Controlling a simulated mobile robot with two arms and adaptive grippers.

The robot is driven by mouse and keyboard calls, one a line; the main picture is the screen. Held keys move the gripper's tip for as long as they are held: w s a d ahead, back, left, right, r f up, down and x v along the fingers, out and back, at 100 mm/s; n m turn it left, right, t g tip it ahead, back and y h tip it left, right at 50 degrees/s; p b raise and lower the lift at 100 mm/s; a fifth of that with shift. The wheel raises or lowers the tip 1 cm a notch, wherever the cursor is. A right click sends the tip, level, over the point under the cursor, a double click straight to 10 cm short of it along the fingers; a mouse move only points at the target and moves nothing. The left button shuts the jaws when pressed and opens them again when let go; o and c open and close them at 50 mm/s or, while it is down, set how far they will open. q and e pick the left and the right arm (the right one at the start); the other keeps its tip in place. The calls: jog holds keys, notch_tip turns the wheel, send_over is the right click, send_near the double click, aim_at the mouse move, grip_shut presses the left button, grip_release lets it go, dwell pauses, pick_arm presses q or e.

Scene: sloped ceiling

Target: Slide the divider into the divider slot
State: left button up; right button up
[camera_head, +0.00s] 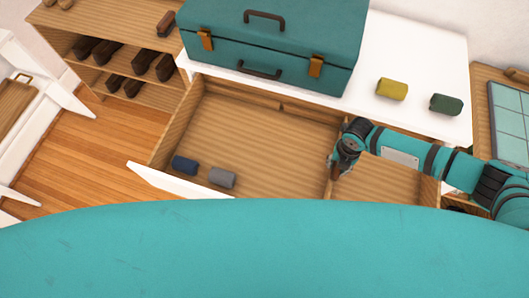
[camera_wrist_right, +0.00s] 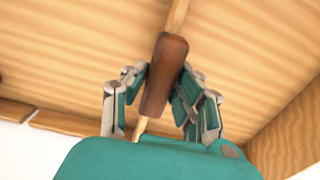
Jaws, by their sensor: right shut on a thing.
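The divider is a thin light-wood board with a brown grip, seen edge-on in the right wrist view (camera_wrist_right: 178,16). My right gripper (camera_wrist_right: 163,88) is shut on the brown grip (camera_wrist_right: 165,72), one finger on each side. In the head view my right gripper (camera_head: 334,166) is over the open drawer (camera_head: 250,135), right of its middle. The divider mostly hides under the gripper there; whether it touches the drawer floor I cannot tell. A small dark notch (camera_head: 281,106) in the drawer's back edge looks like the slot, left of the gripper. My left gripper is not in view.
A dark blue roll (camera_head: 185,165) and a grey roll (camera_head: 222,178) lie in the drawer's front left. A teal case (camera_head: 270,45), a yellow roll (camera_head: 392,89) and a green roll (camera_head: 446,104) are on the white top. A shoe shelf (camera_head: 110,60) stands left.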

jog(key=o, duration=1)
jog(key=shift+o, duration=0.2)
notch_tip(320, 180, up, 12)
